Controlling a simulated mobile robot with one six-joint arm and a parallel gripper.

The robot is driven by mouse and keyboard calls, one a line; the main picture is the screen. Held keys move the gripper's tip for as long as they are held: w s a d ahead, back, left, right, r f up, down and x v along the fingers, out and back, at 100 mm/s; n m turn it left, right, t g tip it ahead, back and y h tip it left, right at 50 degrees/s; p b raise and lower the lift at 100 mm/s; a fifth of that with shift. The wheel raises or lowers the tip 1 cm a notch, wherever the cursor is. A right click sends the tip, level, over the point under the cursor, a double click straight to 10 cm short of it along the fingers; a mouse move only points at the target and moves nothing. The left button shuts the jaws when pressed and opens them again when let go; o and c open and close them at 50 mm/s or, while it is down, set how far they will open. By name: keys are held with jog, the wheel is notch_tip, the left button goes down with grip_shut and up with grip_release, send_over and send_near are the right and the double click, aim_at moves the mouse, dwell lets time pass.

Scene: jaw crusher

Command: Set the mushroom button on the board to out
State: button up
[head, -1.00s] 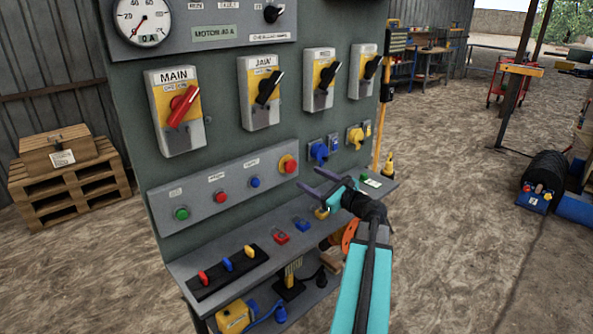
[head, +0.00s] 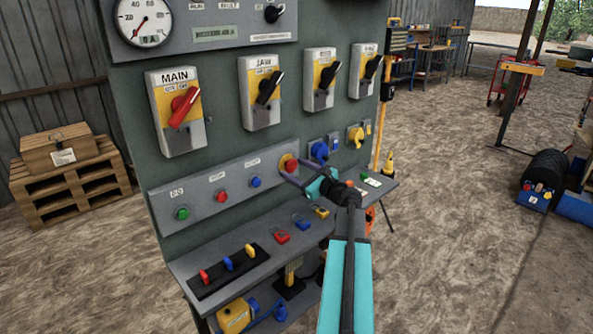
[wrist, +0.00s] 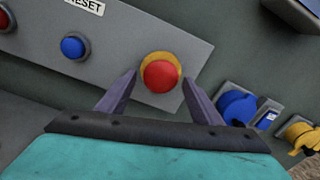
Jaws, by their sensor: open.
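The mushroom button is a red cap with a yellow collar (head: 289,163) at the right end of the grey control strip on the board (head: 220,100). In the wrist view the red cap (wrist: 160,76) lies ahead, between the fingertips in the picture. My gripper (head: 291,170) is open, with its fingers pointing at the button. In the wrist view its two purple fingers (wrist: 160,82) stand apart on either side of the cap. I cannot tell whether either finger touches the cap or its collar. In the head view the fingers partly cover the lower side of the button.
On the same strip are a blue reset button (head: 255,182), a red button (head: 221,196) and a green button (head: 182,213). A blue socket (head: 319,151) and a yellow socket (head: 355,136) lie to the right. A shelf (head: 205,262) with padlocks juts out below.

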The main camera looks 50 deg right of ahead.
jog(key=shift+c, duration=0.5)
grip_shut()
jog(key=shift+s+f, duration=0.1)
jog(key=shift+s, duration=0.6)
jog(key=shift+o, duration=0.5)
grip_release()
jog(key=shift+s, duration=0.2)
jog(key=s+a+b, duration=0.1)
jog(key=s, duration=1.2)
jog(key=shift+s, duration=0.25)
